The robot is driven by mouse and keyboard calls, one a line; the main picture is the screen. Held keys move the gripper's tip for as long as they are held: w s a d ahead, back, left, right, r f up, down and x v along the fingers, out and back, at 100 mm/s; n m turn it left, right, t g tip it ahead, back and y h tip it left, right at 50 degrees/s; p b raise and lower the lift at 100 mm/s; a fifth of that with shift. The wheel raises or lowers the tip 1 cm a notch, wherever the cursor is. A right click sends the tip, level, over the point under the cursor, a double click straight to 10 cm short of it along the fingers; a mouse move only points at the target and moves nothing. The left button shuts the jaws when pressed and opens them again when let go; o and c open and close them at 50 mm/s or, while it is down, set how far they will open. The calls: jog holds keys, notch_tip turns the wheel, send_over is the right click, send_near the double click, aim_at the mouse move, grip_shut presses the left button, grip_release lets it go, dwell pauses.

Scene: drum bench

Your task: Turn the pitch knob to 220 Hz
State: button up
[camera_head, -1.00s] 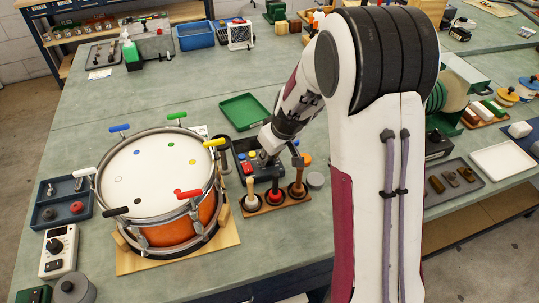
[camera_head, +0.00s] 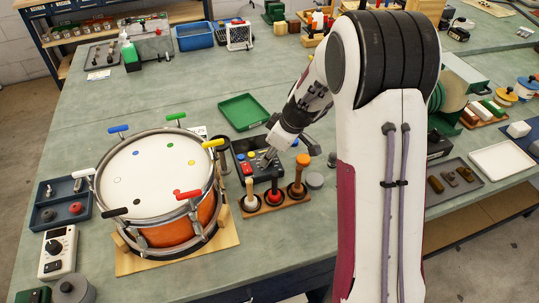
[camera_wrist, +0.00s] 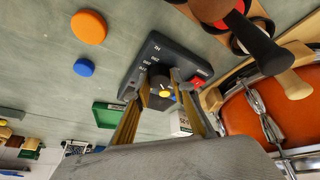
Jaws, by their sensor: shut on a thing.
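The dark control box (camera_head: 243,146) stands on the bench right of the drum and carries small coloured parts. In the wrist view, this dark panel (camera_wrist: 146,52) bears small white markings along one edge, too small to read surely. The pitch knob (camera_wrist: 163,91), dark with a yellow mark on top, sits on it between my two fingers. My gripper (camera_wrist: 164,84) is shut on the knob, one finger on each side. In the head view, my gripper (camera_head: 268,160) reaches down to the box and hides part of it. The knob's exact setting cannot be read.
The drum (camera_head: 155,175) with coloured handles stands close on the left. A wooden rack (camera_head: 275,203) of upright handled tools stands just in front of the box. A green tray (camera_head: 243,112) lies behind it.

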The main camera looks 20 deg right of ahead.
aim_at(280, 165)
jog(key=shift+d+f+n+g+y, duration=0.1)
jog(key=shift+n+g+y, duration=0.25)
jog(key=shift+n, duration=0.75)
jog(key=shift+d+n+g+y, duration=0.1)
jog(key=shift+n+g+y, duration=0.25)
jog(key=shift+n, duration=0.75)
jog(key=o, duration=1.1)
jog(key=shift+w, duration=0.1)
jog(key=shift+r, duration=0.2)
jog(key=v, duration=0.7)
jog(key=shift+r, duration=0.1)
